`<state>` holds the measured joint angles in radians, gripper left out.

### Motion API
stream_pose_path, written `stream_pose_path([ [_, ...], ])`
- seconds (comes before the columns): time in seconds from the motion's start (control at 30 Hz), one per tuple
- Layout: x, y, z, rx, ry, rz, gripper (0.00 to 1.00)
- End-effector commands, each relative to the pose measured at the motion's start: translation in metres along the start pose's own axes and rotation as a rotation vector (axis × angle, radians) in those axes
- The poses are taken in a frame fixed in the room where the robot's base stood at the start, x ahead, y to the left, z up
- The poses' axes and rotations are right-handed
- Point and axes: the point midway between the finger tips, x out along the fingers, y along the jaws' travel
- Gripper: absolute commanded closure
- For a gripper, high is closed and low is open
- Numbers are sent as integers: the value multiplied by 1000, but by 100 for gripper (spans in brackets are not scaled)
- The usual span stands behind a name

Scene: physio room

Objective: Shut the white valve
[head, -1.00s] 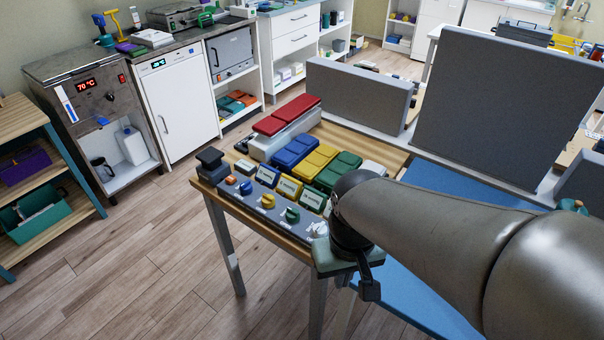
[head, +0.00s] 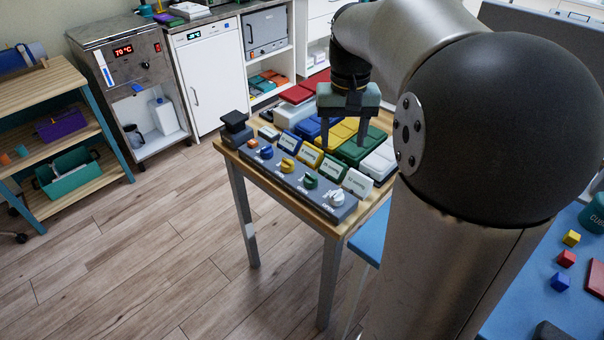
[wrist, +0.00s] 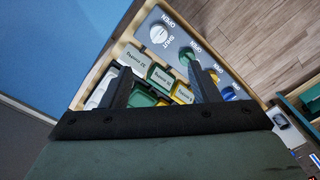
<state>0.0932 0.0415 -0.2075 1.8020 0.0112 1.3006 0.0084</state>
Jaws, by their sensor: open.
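The white valve (head: 337,198) is a round knob at the right end of a grey panel (head: 268,172) on the table's front edge. In the wrist view the white valve (wrist: 159,34) shows ahead of the fingers, with OPEN and SHUT lettering beside it. Its exact setting is too small to tell. My gripper (head: 343,144) is open, pointing down, with nothing between its fingers. It hangs above the coloured blocks behind the panel, apart from the white valve. In the wrist view the gripper (wrist: 163,70) fingers stand apart.
Blue, yellow (head: 287,165) and green (head: 311,180) valves sit left of the white one. Name cards, including a white one (head: 357,183), stand behind them. Green (head: 355,151) and white (head: 380,161) blocks lie behind the cards. Floor in front is clear.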

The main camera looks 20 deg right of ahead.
Motion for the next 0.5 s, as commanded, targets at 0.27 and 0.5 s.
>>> stream_pose_path([
  [0.27,26,4,-4,10,-3,3,45],
  [0.5,79,4,-4,8,-3,3,45],
])
